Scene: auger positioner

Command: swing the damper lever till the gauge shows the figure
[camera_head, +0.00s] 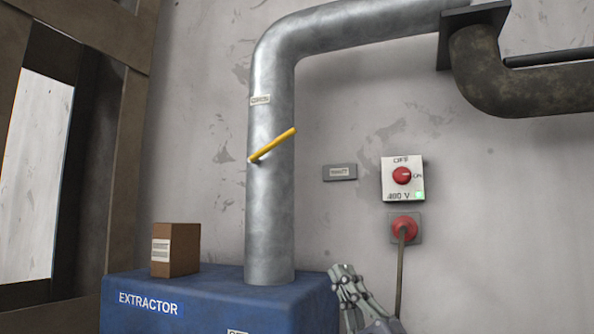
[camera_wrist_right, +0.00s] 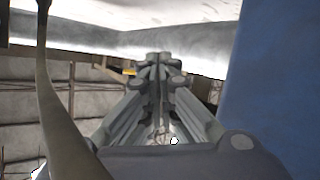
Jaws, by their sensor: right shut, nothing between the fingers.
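The damper lever (camera_head: 272,145) is a yellow bar on the silver vertical duct (camera_head: 270,215). It slants up to the right from its pivot at the duct's left side. My right gripper (camera_head: 340,270) is shut and empty, low beside the right edge of the blue extractor box, well below the lever and apart from it. In the right wrist view the fingers of my right gripper (camera_wrist_right: 160,60) meet at their tips. A small yellow bit (camera_wrist_right: 129,72) shows behind them. I see no gauge figure that I can read. My left gripper is not in view.
The blue extractor box (camera_head: 200,300) carries a small brown carton (camera_head: 176,250) left of the duct. On the wall are a 480 V switch (camera_head: 402,178), a red plug (camera_head: 404,228) with a hanging cable (camera_head: 400,275), and a small grey plate (camera_head: 340,172). A dark pipe (camera_head: 500,85) runs upper right.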

